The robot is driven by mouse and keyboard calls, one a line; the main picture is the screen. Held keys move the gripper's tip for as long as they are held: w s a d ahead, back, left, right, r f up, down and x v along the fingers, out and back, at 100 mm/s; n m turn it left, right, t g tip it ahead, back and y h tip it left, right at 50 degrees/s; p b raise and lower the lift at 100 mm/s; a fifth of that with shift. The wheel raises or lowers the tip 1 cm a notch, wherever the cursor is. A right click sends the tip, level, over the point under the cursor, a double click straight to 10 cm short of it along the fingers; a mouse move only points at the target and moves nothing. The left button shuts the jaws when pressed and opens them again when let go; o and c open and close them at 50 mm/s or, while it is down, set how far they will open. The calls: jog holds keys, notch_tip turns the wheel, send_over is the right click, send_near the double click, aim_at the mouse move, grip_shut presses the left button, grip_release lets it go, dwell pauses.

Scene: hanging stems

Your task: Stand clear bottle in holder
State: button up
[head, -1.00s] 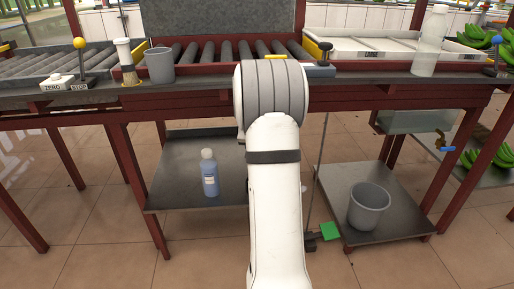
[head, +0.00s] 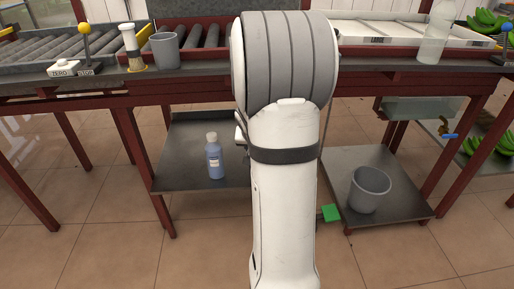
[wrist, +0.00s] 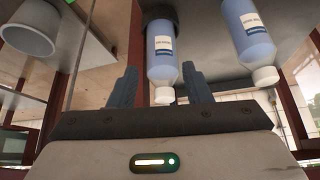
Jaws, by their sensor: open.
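A clear bottle (head: 434,35) stands upright at the right of the bench top. My gripper is hidden behind my arm in the head view. In the wrist view, which shows the scene upside down, my gripper (wrist: 160,88) is open. A blue bottle (wrist: 162,58) with a white cap shows between its fingers in the picture; I cannot tell whether it touches them. A second blue bottle (wrist: 247,32) is beside it; one blue bottle (head: 215,158) shows on the lower shelf in the head view. I cannot clearly make out a holder.
A grey cup (head: 165,50) and a white cylinder with a yellow base (head: 131,45) stand at the bench's left. A grey bucket (head: 369,190) stands on the right lower shelf (head: 345,160). Red legs frame the shelves. A green pad (head: 331,213) is near the floor.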

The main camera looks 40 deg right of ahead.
jog(key=s+a+r+n+g+y, duration=0.1)
jog(key=s+a+n, duration=0.2)
jog(key=s+a, duration=0.3)
jog(key=s+a+r+n+g+y, duration=0.1)
jog(key=s+a, duration=0.5)
jog(key=a, duration=0.6)
jog(key=s+a+r+n+g+y, duration=0.1)
jog(key=s+a+r+n+y, duration=0.1)
jog(key=s+a, duration=0.5)
jog(key=a+r+n, duration=0.1)
jog(key=a+n, duration=0.1)
jog(key=shift+a+r+n, duration=0.2)
jog(key=shift+a+n, duration=0.05)
jog(key=shift+n, duration=0.05)
jog(key=shift+w, duration=0.15)
